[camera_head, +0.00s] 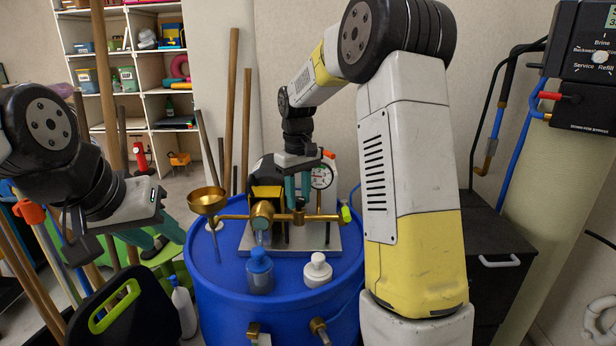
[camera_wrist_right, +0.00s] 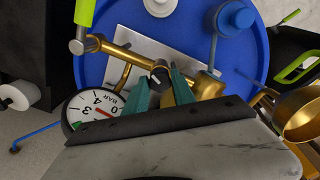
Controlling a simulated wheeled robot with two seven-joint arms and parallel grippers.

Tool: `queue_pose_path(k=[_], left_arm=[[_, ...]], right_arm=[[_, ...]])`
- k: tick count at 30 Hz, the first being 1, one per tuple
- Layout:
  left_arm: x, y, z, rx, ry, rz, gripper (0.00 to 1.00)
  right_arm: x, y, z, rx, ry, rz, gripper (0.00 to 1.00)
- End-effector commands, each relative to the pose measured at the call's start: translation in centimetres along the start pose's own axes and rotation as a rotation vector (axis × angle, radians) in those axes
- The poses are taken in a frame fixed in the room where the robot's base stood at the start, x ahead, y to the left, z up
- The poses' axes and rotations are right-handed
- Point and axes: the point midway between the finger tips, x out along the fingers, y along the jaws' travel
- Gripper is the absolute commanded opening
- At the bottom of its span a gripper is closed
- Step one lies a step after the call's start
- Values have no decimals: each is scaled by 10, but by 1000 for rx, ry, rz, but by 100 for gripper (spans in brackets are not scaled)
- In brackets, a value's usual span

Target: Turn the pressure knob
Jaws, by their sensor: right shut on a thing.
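The pressure knob is a small black knob (camera_wrist_right: 159,76) with a pale pointer mark, on a brass pipe assembly (camera_wrist_right: 112,48). In the head view the knob (camera_head: 299,204) is partly covered by my right gripper (camera_head: 298,190), which reaches down onto it from behind. In the right wrist view the teal fingers of this gripper (camera_wrist_right: 161,86) stand on either side of the knob, shut on it. A round pressure gauge (camera_head: 321,176) marked BAR, with a red needle, sits beside the knob; it also shows in the wrist view (camera_wrist_right: 97,108). My left gripper (camera_head: 158,239) is open and empty at the left.
The pipework stands on a metal plate (camera_head: 330,240) on a blue drum (camera_head: 225,283). A brass funnel (camera_head: 207,201), a blue bottle (camera_head: 260,271) and a white bottle (camera_head: 318,270) are close by. A black case with a green handle (camera_head: 114,306) is below my left gripper.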

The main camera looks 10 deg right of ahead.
Motion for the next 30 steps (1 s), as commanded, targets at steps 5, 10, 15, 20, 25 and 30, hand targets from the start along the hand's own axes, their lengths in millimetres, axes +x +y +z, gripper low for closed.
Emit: queue_pose_path(k=[5, 10, 15, 20, 25, 30], left_arm=[[0, 0, 0, 0, 0, 0, 40], [0, 0, 0, 0, 0, 0, 40], [0, 0, 0, 0, 0, 0, 40], [0, 0, 0, 0, 0, 0, 40], [0, 0, 0, 0, 0, 0, 40], [0, 0, 0, 0, 0, 0, 40]], right_arm=[[0, 0, 0, 26, 0, 0, 2], [0, 0, 0, 59, 0, 1, 2], [-1, 0, 0, 181, 1, 1, 2], [-1, 0, 0, 186, 1, 1, 2], [-1, 0, 0, 246, 1, 1, 2], [-1, 1, 0, 346, 1, 1, 2]])
